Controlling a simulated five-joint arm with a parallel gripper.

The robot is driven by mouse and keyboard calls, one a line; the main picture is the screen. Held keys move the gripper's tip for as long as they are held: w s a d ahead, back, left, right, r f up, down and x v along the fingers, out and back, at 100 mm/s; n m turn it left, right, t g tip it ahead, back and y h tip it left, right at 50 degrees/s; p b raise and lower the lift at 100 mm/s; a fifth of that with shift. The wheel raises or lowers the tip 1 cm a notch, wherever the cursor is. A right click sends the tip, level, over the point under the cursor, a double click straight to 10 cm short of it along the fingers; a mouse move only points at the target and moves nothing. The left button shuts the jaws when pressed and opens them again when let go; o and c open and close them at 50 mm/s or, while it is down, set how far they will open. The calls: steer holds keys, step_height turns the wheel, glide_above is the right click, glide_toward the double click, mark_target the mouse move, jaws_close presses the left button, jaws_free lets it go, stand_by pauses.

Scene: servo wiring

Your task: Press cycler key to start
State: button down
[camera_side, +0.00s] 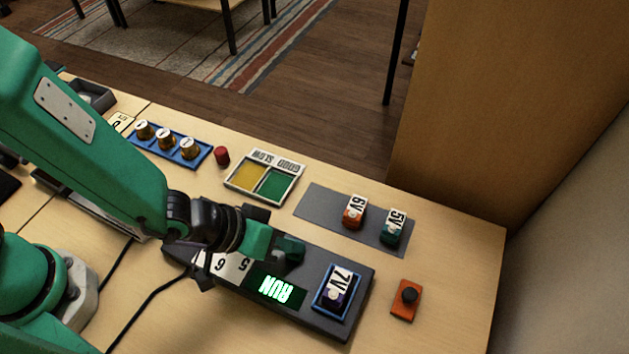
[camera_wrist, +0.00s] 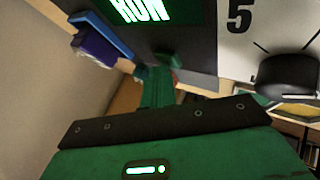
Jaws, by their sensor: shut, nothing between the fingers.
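The cycler (camera_side: 325,265) is a long dark box on the table. Its display (camera_side: 275,289) glows green with the word RUN, and the display also shows at the top of the wrist view (camera_wrist: 140,10). A white dial plate with numbers (camera_side: 238,266) is on its left part. A block marked 7V (camera_side: 337,285) sits in a blue-edged holder at its right end. My green gripper (camera_side: 291,248) is shut and empty, low over the cycler's far side beside the display. In the wrist view its fingers (camera_wrist: 158,85) reach toward the cycler's face. The key is not clearly visible, and I cannot tell whether the fingertips touch it.
A grey mat (camera_side: 325,208) behind holds blocks marked 6V (camera_side: 354,212) and 5V (camera_side: 394,228). A yellow and green tray (camera_side: 265,178) stands further back, near a blue rack (camera_side: 168,148). An orange block with a black knob (camera_side: 406,299) is at right. Bare table lies around it.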

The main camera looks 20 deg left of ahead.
steer(key=shift+r, duration=0.9)
steer(key=shift+r, duration=2.5)
